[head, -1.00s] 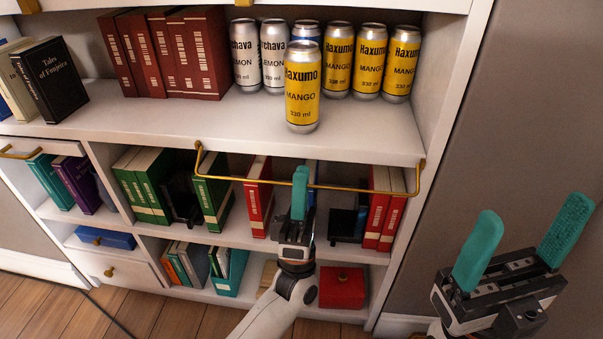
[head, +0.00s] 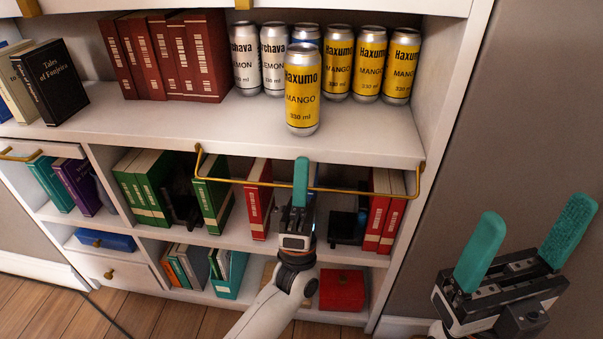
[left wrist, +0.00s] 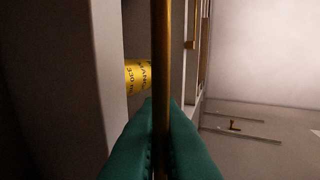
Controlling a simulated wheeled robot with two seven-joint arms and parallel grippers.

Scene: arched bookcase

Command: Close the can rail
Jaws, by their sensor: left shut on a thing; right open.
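The can rail (head: 246,182) is a thin brass bar. In the head view it hangs below the front edge of the can shelf, with its ends at that edge. My left gripper (head: 301,182) is shut on the rail near its middle. In the left wrist view the rail (left wrist: 162,60) runs between the teal fingers (left wrist: 160,135). A yellow Haxumo mango can (head: 302,92) stands upright in front of the other cans; part of a yellow can (left wrist: 137,78) also shows in the left wrist view. My right gripper (head: 523,245) is open and empty, right of the bookcase.
Several cans (head: 370,62) stand in a row at the back of the shelf (head: 200,130). Red books (head: 175,55) stand to their left. Below are compartments with books and a red box (head: 341,290). Bare wall (head: 500,120) lies to the right.

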